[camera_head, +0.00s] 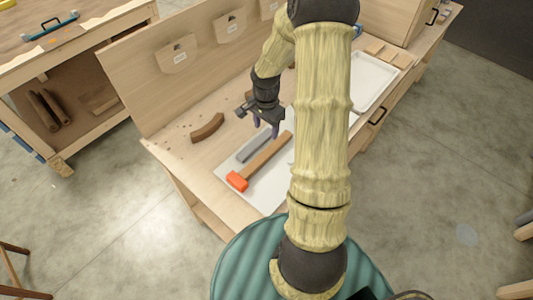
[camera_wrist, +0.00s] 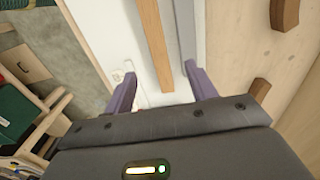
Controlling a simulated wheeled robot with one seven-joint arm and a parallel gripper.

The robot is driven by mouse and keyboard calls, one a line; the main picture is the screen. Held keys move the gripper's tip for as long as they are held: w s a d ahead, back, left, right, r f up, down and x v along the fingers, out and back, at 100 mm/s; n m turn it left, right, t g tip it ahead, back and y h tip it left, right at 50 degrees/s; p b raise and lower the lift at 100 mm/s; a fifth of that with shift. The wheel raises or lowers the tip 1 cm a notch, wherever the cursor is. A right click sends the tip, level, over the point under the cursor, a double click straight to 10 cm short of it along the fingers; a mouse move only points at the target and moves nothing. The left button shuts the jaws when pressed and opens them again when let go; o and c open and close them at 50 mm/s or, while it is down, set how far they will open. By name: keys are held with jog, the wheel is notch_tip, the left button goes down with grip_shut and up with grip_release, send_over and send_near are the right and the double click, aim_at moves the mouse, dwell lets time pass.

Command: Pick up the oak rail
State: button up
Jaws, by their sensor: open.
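My gripper (camera_head: 266,125) is open and empty above the tray's far end. Its purple fingers show in the wrist view (camera_wrist: 160,74). My arm hides part of the tray.
A second brown piece (camera_wrist: 260,88) lies on the bench nearer my gripper. A second white tray (camera_head: 374,80) and pale wooden blocks (camera_head: 376,47) are at the right.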

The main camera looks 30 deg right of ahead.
jog(key=p, duration=0.2)
send_over(267, 152)
jog(key=f, duration=0.7)
jog(key=shift+w+a+f, duration=0.15)
jog(key=shift+w, duration=0.15)
jog(key=shift+s+d+f, duration=0.15)
jog(key=shift+d+f, duration=0.05)
jog(key=shift+f, duration=0.05)
jog(key=shift+s+a+f+p, duration=0.15)
jog(key=shift+f+p, duration=0.15)
jog(key=shift+f, duration=0.2)
jog(key=shift+f+p, duration=0.75)
jog(key=shift+f, duration=1.35)
grip_shut()
